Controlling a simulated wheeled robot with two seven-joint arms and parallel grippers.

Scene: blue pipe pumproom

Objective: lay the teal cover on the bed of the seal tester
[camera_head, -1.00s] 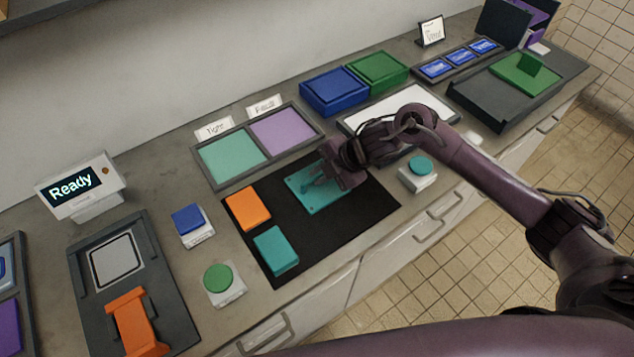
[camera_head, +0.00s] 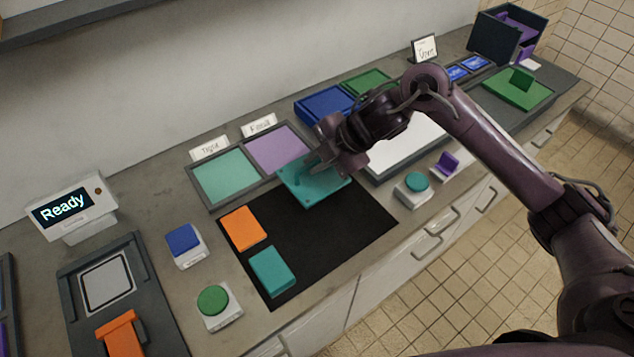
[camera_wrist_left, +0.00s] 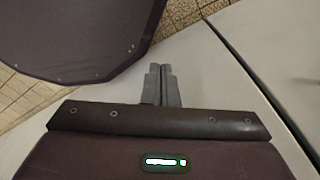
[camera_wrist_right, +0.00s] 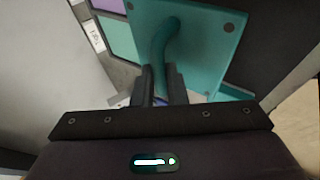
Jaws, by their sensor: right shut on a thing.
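The teal cover (camera_head: 312,188) is a flat plate with corner holes and an arched handle. My right gripper (camera_head: 322,160) is shut on its handle and holds it above the back of the black mat. The cover (camera_wrist_right: 207,50) and my right gripper's fingers (camera_wrist_right: 163,82) also show in the right wrist view. The seal tester appears to be the dark unit (camera_head: 75,300) at lower left, with a pale, dark-outlined square bed (camera_head: 107,281) and an orange clamp (camera_head: 122,336). My left gripper (camera_wrist_left: 162,75) is shut and empty in the left wrist view.
An orange block (camera_head: 243,228) and a teal block (camera_head: 272,271) lie on the black mat (camera_head: 330,245). Blue (camera_head: 184,240) and green (camera_head: 212,300) buttons stand between mat and tester. A display (camera_head: 62,209) reads "Ready". A two-part tray (camera_head: 212,204) is behind the mat.

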